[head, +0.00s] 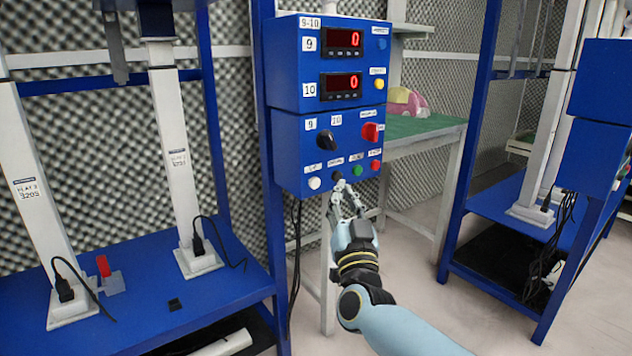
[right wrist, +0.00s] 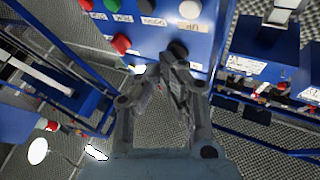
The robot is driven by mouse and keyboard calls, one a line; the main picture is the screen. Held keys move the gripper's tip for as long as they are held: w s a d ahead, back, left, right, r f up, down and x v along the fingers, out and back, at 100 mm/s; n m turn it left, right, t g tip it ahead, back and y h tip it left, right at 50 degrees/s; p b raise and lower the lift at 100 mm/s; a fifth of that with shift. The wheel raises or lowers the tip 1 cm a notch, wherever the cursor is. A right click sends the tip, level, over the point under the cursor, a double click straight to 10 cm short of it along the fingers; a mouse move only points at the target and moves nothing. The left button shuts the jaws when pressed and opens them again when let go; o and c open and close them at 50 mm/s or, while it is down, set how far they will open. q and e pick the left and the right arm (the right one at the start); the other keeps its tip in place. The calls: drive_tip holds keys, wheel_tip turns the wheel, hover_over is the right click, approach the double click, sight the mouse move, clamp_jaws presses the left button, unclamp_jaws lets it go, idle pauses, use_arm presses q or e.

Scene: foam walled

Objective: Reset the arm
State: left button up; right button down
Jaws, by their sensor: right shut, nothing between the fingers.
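My right gripper (head: 341,186) is shut and empty. Its fingertips are just in front of the lower edge of the blue control box (head: 292,150), close to the black button (head: 337,175). I cannot tell if they touch it. The gripper also shows in the right wrist view (right wrist: 167,66), with its fingertips pointing at the panel face (right wrist: 150,38). My right arm reaches in from the lower right of the head view. My left gripper is not in view.
The box carries red displays (head: 341,38), a black knob (head: 326,140), a red switch (head: 370,132) and several buttons, including a white one (head: 314,183). A blue bench (head: 190,300) stands left, a green-topped table (head: 425,127) behind and a blue rack (head: 500,205) right.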

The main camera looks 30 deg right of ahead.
drive_tip(key=shift+f, duration=0.1)
idle(0.6)
drive_tip(key=s+a+f+n+g+y+p, duration=0.1)
drive_tip(key=s+f+n+g+y, duration=0.15)
drive_tip(key=s+f, duration=0.65)
drive_tip(key=s+a+f+n+g+y+p, duration=0.25)
drive_tip(key=s+f, duration=0.35)
drive_tip(key=f, duration=0.6)
drive_tip(key=s+a+f+n+g+y+p, duration=0.1)
drive_tip(key=s+f+n+g+y, duration=0.2)
drive_tip(key=s+f, duration=0.6)
use_arm(q)
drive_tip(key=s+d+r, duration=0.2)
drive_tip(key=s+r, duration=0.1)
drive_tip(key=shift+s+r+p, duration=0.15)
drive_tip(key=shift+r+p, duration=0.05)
drive_tip(key=shift+p, duration=0.1)
use_arm(e)
drive_tip(key=s+f+g, duration=0.4)
drive_tip(key=s+f, duration=0.1)
drive_tip(key=s, duration=0.5)
drive_tip(key=s+f+g, duration=0.4)
drive_tip(key=s+f, duration=0.1)
drive_tip(key=s, duration=0.6)
drive_tip(key=s+f+g+y, duration=0.1)
drive_tip(key=s+f+g, duration=0.3)
drive_tip(key=s, duration=0.7)
wheel_tip(320, 180, down, 2)
drive_tip(key=shift+a, duration=0.25)
